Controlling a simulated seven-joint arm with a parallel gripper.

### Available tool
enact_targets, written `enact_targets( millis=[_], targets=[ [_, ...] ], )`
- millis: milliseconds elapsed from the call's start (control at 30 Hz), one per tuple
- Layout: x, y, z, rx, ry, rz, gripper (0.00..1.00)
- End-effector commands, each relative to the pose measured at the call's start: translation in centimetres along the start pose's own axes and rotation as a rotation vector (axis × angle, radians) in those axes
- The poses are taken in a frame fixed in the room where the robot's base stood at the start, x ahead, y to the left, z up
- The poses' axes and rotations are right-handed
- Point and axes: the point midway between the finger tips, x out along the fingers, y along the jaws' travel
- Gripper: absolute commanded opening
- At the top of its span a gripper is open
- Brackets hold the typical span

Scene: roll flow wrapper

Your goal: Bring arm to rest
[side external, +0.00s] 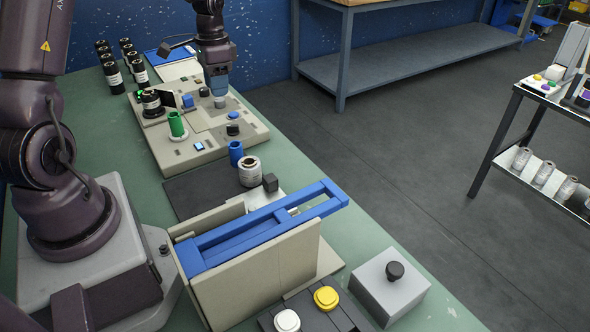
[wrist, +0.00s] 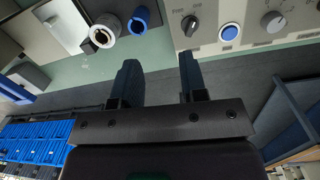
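My gripper (side external: 219,98) hangs pointing down over the far right part of the beige control panel (side external: 222,141) in the side external view. In the wrist view my gripper (wrist: 158,64) has its two dark fingers apart with nothing between them. The fingertips show above the bench edge, close to the panel's knobs and blue button (wrist: 229,33). The exact height above the panel is hard to tell.
A blue-framed beige machine (side external: 255,262) stands at the bench front. A green cylinder (side external: 176,125) stands on the panel. Several dark rolls (side external: 113,77) line the back left.

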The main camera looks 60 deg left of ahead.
Motion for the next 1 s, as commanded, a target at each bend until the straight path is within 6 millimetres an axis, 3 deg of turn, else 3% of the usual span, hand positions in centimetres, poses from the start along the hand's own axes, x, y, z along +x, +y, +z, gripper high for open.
enact_targets(
  millis=[300,600,800,1000],
  targets=[
    [-7.4,10.1,3.0,-0.229,0.081,-0.099,0.39],
    [-12.0,19.8,8.3,-0.29,0.304,-0.106,0.39],
    [-13.5,23.8,10.9,-0.183,0.455,-0.07,0.39],
    [-15.1,25.5,11.4,-0.097,0.545,-0.054,0.39]
  ],
)
